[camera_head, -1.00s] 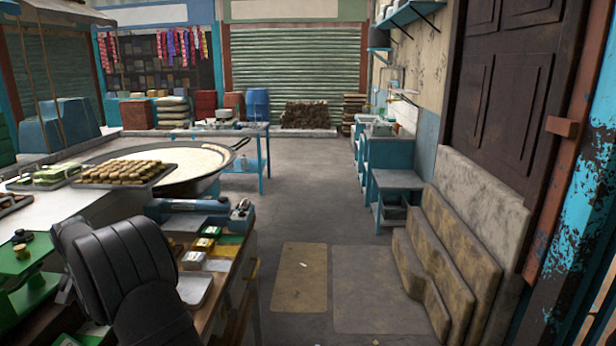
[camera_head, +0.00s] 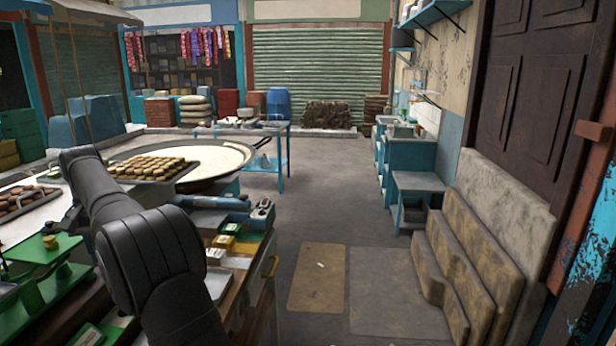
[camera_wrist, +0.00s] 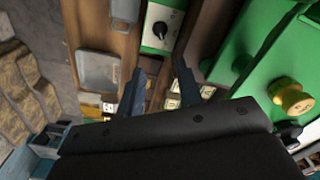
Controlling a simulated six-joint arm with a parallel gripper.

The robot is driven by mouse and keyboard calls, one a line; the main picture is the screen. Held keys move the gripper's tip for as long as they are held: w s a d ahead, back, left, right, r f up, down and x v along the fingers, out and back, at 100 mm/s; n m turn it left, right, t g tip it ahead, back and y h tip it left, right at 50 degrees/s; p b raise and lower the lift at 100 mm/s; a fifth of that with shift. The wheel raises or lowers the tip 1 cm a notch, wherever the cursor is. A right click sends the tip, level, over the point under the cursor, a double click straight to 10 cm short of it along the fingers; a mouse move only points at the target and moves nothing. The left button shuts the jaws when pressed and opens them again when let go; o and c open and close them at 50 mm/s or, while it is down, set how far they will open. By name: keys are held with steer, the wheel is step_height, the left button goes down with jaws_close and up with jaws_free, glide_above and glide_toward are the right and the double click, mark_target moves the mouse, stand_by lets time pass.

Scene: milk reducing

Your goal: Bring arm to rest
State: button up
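My arm (camera_head: 150,250), black and jointed, rises from the bottom left of the head view and bends toward the counter at the left. I see no object held.
A wide pan of pale liquid (camera_head: 215,160) and a tray of brown pieces (camera_head: 150,168) stand on the left. Green scales (camera_head: 45,250) stand near my arm. Stone slabs (camera_head: 465,265) lean at the right wall. The floor (camera_head: 325,220) between is open.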

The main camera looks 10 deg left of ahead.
step_height(320, 180, down, 15)
steer(key=shift+f, duration=0.2)
steer(key=shift+r+n, duration=0.2)
steer(key=shift+n, duration=0.6)
steer(key=n, duration=1.1)
steer(key=shift+n, duration=2.2)
